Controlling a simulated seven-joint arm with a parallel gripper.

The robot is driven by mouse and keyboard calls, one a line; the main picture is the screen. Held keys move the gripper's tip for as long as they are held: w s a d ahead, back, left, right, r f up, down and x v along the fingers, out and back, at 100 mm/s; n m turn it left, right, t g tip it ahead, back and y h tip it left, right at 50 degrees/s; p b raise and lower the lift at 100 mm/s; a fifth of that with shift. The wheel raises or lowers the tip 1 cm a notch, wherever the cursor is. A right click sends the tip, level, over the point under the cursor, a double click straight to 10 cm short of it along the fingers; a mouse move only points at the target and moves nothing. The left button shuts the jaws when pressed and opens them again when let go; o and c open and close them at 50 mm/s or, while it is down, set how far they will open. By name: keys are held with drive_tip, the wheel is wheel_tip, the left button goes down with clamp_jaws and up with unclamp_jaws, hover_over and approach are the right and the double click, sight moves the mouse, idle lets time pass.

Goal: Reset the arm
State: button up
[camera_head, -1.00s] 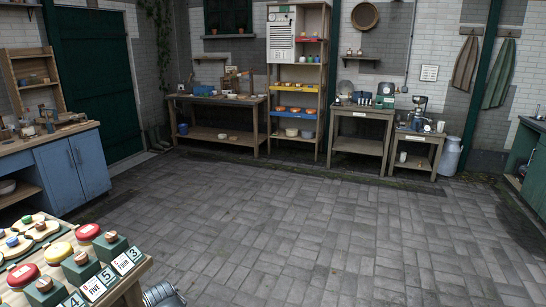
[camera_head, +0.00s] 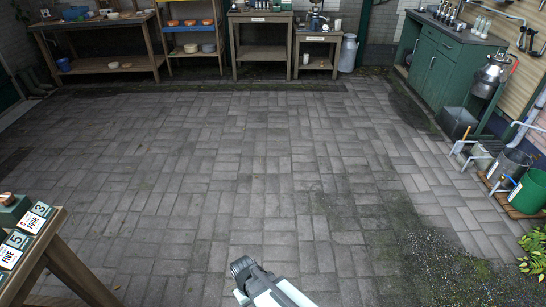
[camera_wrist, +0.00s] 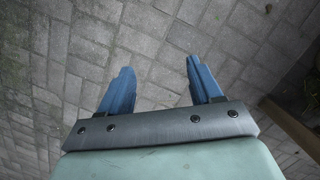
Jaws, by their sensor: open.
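My gripper (camera_wrist: 161,88) shows in the wrist view with its two blue fingers spread apart. Nothing is between them, and only grey paving (camera_wrist: 160,45) lies beyond. In the head view, part of my arm shows at the bottom middle over the paving (camera_head: 230,170); the fingers cannot be made out there.
A wooden table (camera_head: 65,260) with number cards (camera_head: 15,250) stands at the lower left. Wooden benches (camera_head: 105,45) and a shelf (camera_head: 195,50) line the back. A green cabinet (camera_head: 445,65) and a green bucket (camera_head: 530,190) are at the right. The middle floor is clear.

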drive_tip(key=s+d+f+m+g, duration=0.1)
drive_tip(key=s+d+f+m, duration=0.1)
drive_tip(key=s+d, duration=0.3)
drive_tip(key=s+d+f+m+g+y, duration=0.1)
drive_tip(key=s+d+f+m+g, duration=0.1)
drive_tip(key=d, duration=0.9)
drive_tip(key=s+d+f+m+g, duration=0.1)
drive_tip(key=s+d+f+m, duration=0.1)
drive_tip(key=s+d+f, duration=0.2)
drive_tip(key=shift+s+d+f+m+g, duration=0.3)
drive_tip(key=shift+s+d+m, duration=0.1)
drive_tip(key=shift+s+d, duration=1.45)
